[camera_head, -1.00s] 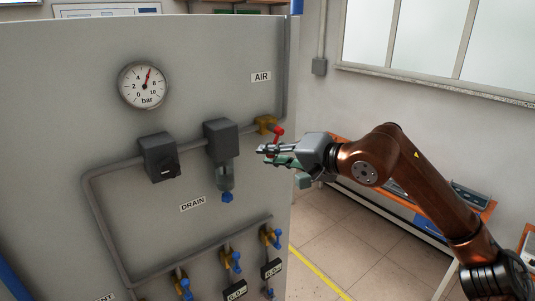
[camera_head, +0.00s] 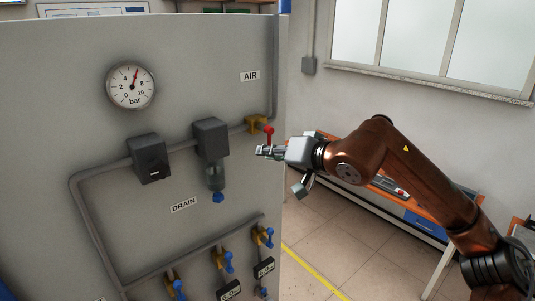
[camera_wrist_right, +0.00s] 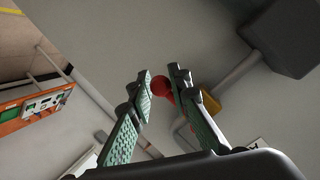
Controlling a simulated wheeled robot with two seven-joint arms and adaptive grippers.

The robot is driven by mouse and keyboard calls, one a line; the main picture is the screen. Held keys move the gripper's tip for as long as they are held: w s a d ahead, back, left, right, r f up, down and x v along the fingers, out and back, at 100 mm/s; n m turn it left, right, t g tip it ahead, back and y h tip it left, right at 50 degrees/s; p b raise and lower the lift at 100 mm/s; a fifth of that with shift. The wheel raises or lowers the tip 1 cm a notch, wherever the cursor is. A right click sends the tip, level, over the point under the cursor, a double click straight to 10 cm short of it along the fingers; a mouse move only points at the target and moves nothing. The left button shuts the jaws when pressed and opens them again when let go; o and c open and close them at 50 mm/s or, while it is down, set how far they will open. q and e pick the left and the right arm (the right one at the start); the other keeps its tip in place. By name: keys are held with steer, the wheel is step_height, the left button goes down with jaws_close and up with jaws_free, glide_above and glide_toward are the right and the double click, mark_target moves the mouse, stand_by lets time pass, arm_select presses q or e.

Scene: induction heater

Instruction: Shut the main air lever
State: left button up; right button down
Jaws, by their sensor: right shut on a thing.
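The main air lever is red (camera_head: 268,131) and sits on a brass valve (camera_head: 256,124) under the AIR label, near the panel's right edge. It hangs downward from the valve. My right gripper (camera_head: 266,152) is at the lever's lower end, coming from the right. In the right wrist view, the lever's rounded red end (camera_wrist_right: 160,86) lies between the two green-padded fingers of the right gripper (camera_wrist_right: 161,85), which are closed on it. The fingers partly hide the rest of the lever. My left gripper is not in view.
The gauge (camera_head: 131,86) on the grey panel reads about 6 bar. A regulator block (camera_head: 211,138) with a bowl and blue drain knob (camera_head: 218,197) is left of the lever. Several small blue-handled valves are below. An orange bench (camera_head: 385,187) stands behind my right arm.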

steer(key=c, duration=1.8)
jaws_free()
steer(key=v, duration=1.2)
